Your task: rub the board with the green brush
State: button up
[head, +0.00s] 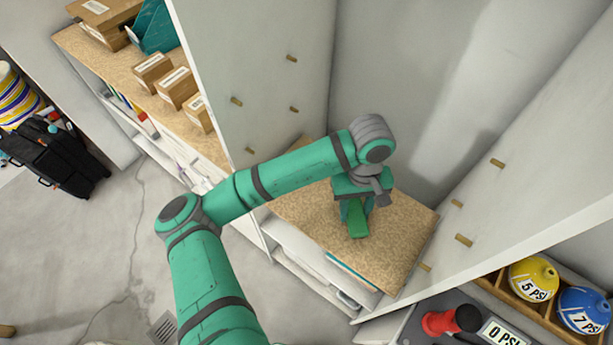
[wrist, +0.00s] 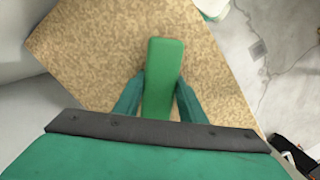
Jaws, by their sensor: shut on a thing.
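The green brush (head: 357,218) is in my gripper (head: 357,208), over the speckled tan board (head: 395,245) of the shelf bay. In the wrist view the brush (wrist: 164,68) is a long green block with rounded corners. The two teal fingers of my gripper (wrist: 159,95) are shut on its sides, and its far end sticks out past the fingertips. The board (wrist: 95,50) spreads behind it in that view. The underside of the brush is hidden, so I cannot tell whether it touches the board.
Pale upright panels with wooden pegs (head: 291,58) stand left and right of the bay, with a grey wall behind. Cardboard boxes (head: 178,88) sit on the left shelf. Bare board lies around the brush.

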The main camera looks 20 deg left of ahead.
jog(key=shift+s+d, duration=0.35)
jog(key=shift+d, duration=0.55)
jog(key=shift+s+d, duration=0.35)
jog(key=shift+d, duration=0.55)
notch_tip(320, 180, up, 8)
jog(key=shift+r, duration=0.15)
jog(key=shift+a, duration=0.1)
